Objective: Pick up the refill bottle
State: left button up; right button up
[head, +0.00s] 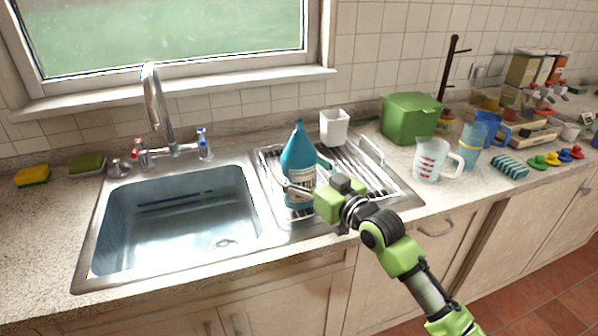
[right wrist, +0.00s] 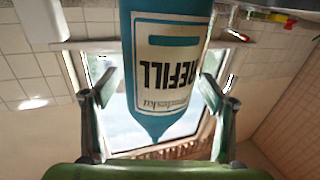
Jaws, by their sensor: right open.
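The refill bottle (head: 299,158) is blue with a pointed top and a pale label. It stands upright on the metal drainboard right of the sink. My right gripper (head: 302,180) reaches it from the right, with its fingers around the bottle's lower middle. In the right wrist view the bottle (right wrist: 168,70) appears upside down, its REFILL label facing the camera. The open fingers of the right gripper (right wrist: 157,100) are on either side of it, with gaps showing between them and the bottle. My left gripper is in neither view.
The sink (head: 180,220) lies left of the bottle. A white cup (head: 334,127) stands behind it on the drainboard (head: 390,188). A green box (head: 408,118) and a measuring jug (head: 432,160) are to the right. Two sponges (head: 32,176) lie far left.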

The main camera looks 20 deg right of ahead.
jog(key=shift+w+a, duration=0.1)
jog(key=shift+w, duration=0.15)
jog(key=shift+s, duration=0.1)
jog(key=c, duration=1.5)
jog(key=shift+r, duration=0.1)
jog(key=shift+r, duration=0.15)
